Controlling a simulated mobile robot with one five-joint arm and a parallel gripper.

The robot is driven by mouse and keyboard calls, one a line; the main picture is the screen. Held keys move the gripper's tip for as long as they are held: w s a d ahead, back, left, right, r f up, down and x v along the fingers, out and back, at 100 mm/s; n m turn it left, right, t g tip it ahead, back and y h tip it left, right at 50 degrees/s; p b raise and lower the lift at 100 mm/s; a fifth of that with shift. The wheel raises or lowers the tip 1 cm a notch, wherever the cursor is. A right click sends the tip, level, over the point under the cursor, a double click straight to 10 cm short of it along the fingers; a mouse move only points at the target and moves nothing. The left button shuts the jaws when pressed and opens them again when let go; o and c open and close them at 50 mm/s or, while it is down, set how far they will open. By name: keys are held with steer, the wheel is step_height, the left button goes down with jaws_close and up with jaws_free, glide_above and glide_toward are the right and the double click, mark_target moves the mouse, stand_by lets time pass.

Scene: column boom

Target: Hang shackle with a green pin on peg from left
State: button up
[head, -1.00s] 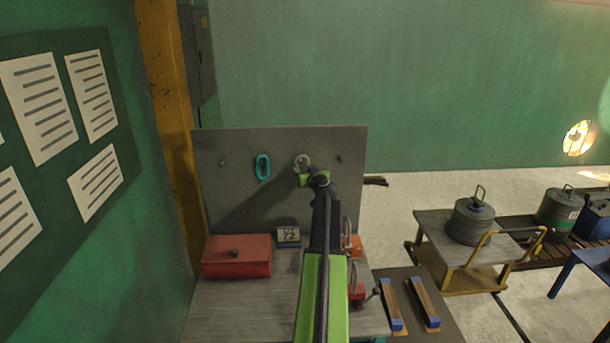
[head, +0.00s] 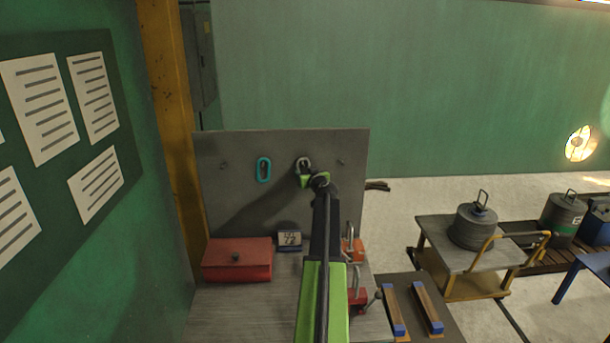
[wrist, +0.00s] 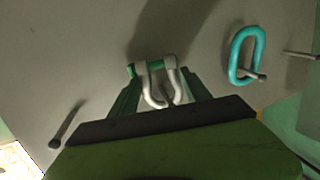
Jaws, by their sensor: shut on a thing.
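My gripper (wrist: 157,95) is shut on a grey shackle (wrist: 153,88) with a green pin (wrist: 132,71), close to the upright grey board (head: 235,200). The wrist view appears upside down compared with the head view. In the head view the shackle (head: 303,163) is in front of the board, right of a teal link (head: 263,169). That link hangs on a peg and also shows in the wrist view (wrist: 236,57). A dark peg-like shape shows inside the shackle's bow in the wrist view; I cannot tell whether the peg passes through it. Bare pegs show at the board's left (head: 223,165) and right (head: 340,162).
A cart (head: 465,268) with a grey weight (head: 474,226) stands at the right. The board is clear around the outer pegs.

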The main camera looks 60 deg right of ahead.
stand_by(0.3)
steer(key=o, duration=1.7)
steer(key=p+v, duration=0.3)
steer(key=v, duration=1.4)
steer(key=shift+s+a+f, duration=0.1)
steer(key=shift+s+a, duration=0.1)
